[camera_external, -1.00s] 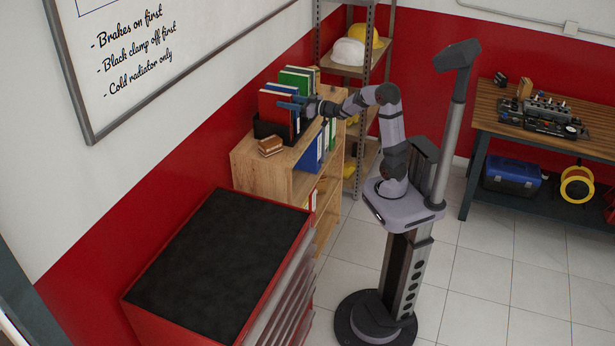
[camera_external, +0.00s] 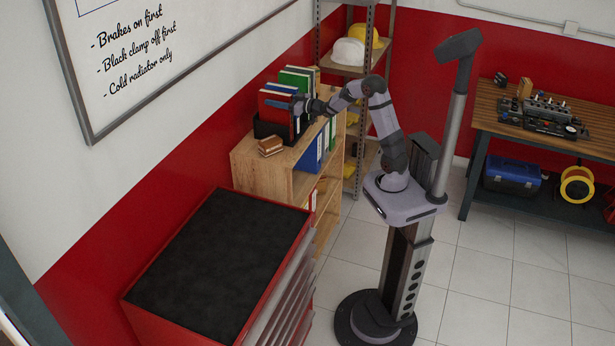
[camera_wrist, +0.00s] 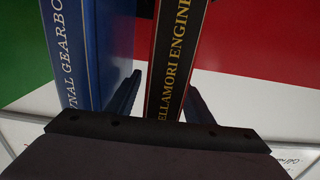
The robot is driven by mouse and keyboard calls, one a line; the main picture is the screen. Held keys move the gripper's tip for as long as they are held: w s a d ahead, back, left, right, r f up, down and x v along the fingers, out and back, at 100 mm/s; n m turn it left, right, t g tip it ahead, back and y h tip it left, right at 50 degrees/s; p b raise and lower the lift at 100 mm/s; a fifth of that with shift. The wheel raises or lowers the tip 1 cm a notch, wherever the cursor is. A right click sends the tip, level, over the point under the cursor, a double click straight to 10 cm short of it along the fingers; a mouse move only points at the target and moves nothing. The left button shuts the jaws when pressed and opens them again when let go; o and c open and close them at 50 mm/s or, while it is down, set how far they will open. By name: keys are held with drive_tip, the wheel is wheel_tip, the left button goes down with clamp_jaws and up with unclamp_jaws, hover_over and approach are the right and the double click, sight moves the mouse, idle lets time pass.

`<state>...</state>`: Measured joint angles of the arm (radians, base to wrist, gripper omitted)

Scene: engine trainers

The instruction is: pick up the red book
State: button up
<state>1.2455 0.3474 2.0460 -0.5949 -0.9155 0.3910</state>
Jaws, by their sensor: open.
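The red book (camera_external: 274,106) stands upright in a dark holder on top of the wooden bookcase. In the wrist view the red book (camera_wrist: 181,50) shows its black spine with gold lettering, cut off at the top. My gripper (camera_wrist: 163,82) is open, with one finger on each side of this spine. The left finger lies in the gap between the red book and a blue book (camera_wrist: 88,50). Whether the fingers touch the red book I cannot tell. In the external view my gripper (camera_external: 296,104) is at the spine side of the books.
Green binders (camera_external: 297,79) stand behind the red book in the holder (camera_external: 266,130). Small brown blocks (camera_external: 270,146) lie on the bookcase (camera_external: 250,165) in front. A shelf rack with helmets (camera_external: 349,52) stands behind. A red tool cabinet (camera_external: 215,265) is in the foreground.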

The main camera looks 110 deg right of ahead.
clamp_jaws()
idle(1.2)
drive_tip(key=shift+r, duration=0.2)
